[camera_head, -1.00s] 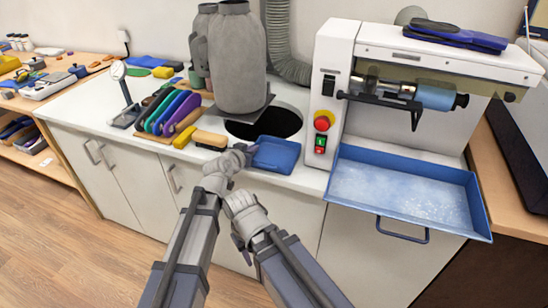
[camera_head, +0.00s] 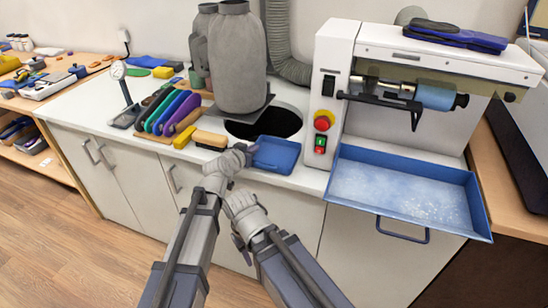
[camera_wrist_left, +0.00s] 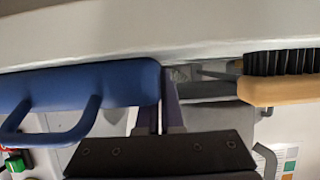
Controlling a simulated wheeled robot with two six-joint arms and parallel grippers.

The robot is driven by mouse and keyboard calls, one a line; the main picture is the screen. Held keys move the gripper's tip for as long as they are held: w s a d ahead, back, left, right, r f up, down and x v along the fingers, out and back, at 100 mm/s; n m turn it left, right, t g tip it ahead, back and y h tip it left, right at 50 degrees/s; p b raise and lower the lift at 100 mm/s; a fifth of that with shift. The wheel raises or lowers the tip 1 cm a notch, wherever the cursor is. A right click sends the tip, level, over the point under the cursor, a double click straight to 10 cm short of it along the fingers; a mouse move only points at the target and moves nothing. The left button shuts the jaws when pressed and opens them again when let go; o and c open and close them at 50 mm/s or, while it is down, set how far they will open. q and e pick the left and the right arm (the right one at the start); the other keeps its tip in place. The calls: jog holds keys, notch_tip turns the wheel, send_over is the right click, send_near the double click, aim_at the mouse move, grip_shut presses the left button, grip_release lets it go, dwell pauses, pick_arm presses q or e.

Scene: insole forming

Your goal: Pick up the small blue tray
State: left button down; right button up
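The small blue tray (camera_head: 277,154) lies on the white counter near its front edge, below the round dark opening. My left gripper (camera_head: 251,149) is at the tray's left end. In the left wrist view the tray (camera_wrist_left: 85,83) shows on the left with a loop handle. My left gripper's fingers (camera_wrist_left: 165,105) are close together at the tray's end, one partly hidden by it; they look shut on its end wall. My right gripper (camera_head: 243,250) hangs low in front of the cabinet, apart from the tray; its fingers are too unclear to read.
A wooden brush (camera_head: 210,140) lies just left of my left gripper, also in the left wrist view (camera_wrist_left: 280,90). A yellow block (camera_head: 184,137) and coloured insoles (camera_head: 172,112) lie further left. The grinding machine (camera_head: 338,90) with a large blue tray (camera_head: 403,237) stands right.

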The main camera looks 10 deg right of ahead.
dwell(0.3)
pick_arm(q)
notch_tip(320, 180, up, 10)
jog(key=p, duration=1)
jog(key=shift+r, duration=0.15)
